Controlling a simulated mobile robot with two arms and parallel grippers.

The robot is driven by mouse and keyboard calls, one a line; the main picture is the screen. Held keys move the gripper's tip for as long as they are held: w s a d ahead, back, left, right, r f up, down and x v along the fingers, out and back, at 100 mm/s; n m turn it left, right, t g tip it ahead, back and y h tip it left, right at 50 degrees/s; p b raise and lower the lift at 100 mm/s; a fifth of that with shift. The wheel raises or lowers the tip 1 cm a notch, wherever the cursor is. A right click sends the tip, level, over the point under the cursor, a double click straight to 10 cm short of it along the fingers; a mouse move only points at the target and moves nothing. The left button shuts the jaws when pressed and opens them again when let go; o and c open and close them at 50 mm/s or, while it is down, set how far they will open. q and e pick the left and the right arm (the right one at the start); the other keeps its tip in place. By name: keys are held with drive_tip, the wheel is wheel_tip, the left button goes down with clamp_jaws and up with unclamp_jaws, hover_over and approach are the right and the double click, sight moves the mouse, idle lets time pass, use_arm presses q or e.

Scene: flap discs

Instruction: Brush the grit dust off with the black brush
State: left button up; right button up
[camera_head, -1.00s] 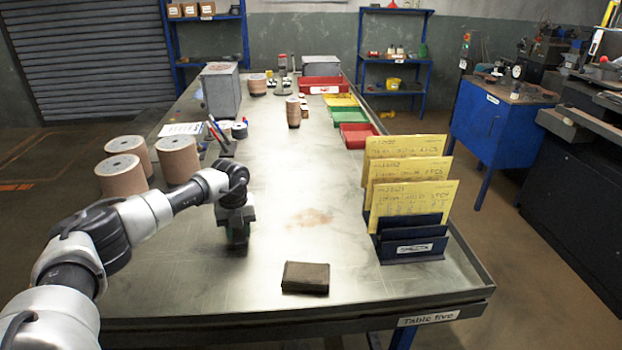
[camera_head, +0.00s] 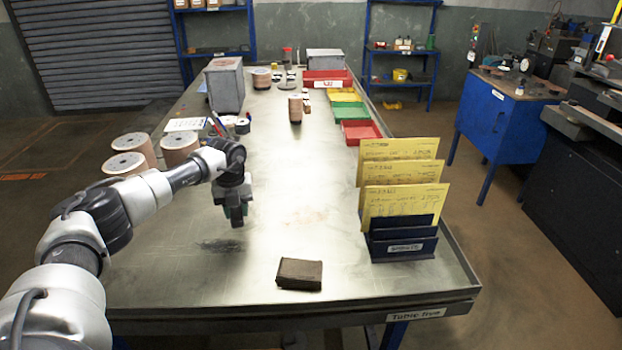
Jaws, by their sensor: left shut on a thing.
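My left gripper (camera_head: 234,206) is above the near left part of the table (camera_head: 330,240), pointing down. It is shut on a dark thing, probably the black brush (camera_head: 237,219), mostly hidden by the fingers. A faint reddish-brown dust patch (camera_head: 306,216) lies on the tabletop to the right of the gripper. A dark smudge (camera_head: 218,246) shows on the metal just below the gripper in the picture; I cannot tell whether it is dust or shadow. My right gripper is out of view.
A dark brown block (camera_head: 299,274) lies near the front edge. A blue card rack (camera_head: 402,240) with yellow cards stands at the right edge. Several disc stacks (camera_head: 180,150) stand at left, a grey box (camera_head: 225,85) behind. Coloured trays (camera_head: 359,132) line the far right. The middle is clear.

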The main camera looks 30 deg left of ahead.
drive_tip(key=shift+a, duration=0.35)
